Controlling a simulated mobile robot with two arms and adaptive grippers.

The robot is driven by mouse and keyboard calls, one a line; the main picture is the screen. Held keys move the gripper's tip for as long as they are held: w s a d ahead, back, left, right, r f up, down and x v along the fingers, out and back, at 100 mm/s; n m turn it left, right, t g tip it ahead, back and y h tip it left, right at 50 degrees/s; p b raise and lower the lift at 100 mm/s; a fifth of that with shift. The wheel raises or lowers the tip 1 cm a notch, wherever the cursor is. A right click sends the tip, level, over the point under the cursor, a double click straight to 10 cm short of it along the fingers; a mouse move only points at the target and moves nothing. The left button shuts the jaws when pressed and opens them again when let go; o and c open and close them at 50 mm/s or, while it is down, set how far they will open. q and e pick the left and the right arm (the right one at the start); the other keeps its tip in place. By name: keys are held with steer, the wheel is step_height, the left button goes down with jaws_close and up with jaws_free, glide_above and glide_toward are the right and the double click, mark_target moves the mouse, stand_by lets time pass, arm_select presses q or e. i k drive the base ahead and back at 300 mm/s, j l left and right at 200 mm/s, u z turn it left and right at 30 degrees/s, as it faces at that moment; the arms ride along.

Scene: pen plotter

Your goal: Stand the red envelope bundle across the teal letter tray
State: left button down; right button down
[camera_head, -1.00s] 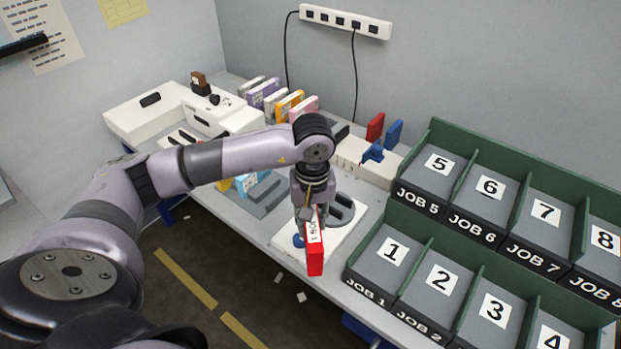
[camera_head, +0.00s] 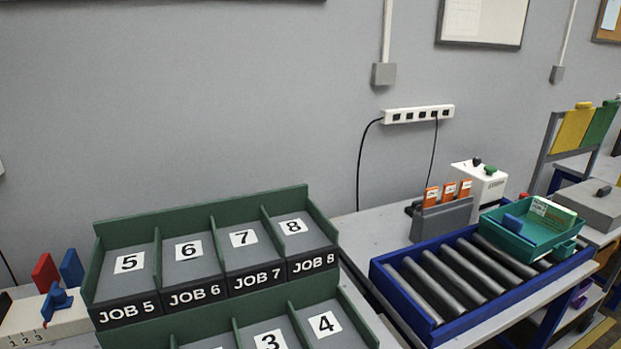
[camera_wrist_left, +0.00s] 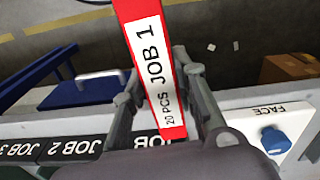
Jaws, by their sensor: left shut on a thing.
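The red envelope bundle (camera_wrist_left: 152,65) has a white label reading "JOB 1, 20 PCS" and fills the upper middle of the left wrist view. My left gripper (camera_wrist_left: 160,95) is shut on it, with one finger along each side; the bundle's far end runs out of the frame. The teal letter tray (camera_head: 530,232) sits on the right part of a blue-framed roller conveyor in the head view. A green and white box and a blue item lie in or on it. My grippers do not show in the head view now.
The green job sorter (camera_head: 205,215) with numbered bins stands left of the roller conveyor (camera_head: 450,275). A grey holder (camera_head: 440,220) with orange cards and a white device (camera_head: 478,182) stand behind the rollers. The left wrist view shows a white "FACE" board (camera_wrist_left: 265,120) beside my gripper.

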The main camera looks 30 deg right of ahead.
mark_target(532, 234)
steer(key=k+l, duration=0.1)
steer(key=l, duration=0.95)
steer(key=k+l, duration=0.15)
steer(key=l, duration=0.9)
steer(key=k+l, duration=0.1)
steer(key=l, duration=3.2)
steer(key=k+l, duration=0.15)
steer(key=l, duration=1.5)
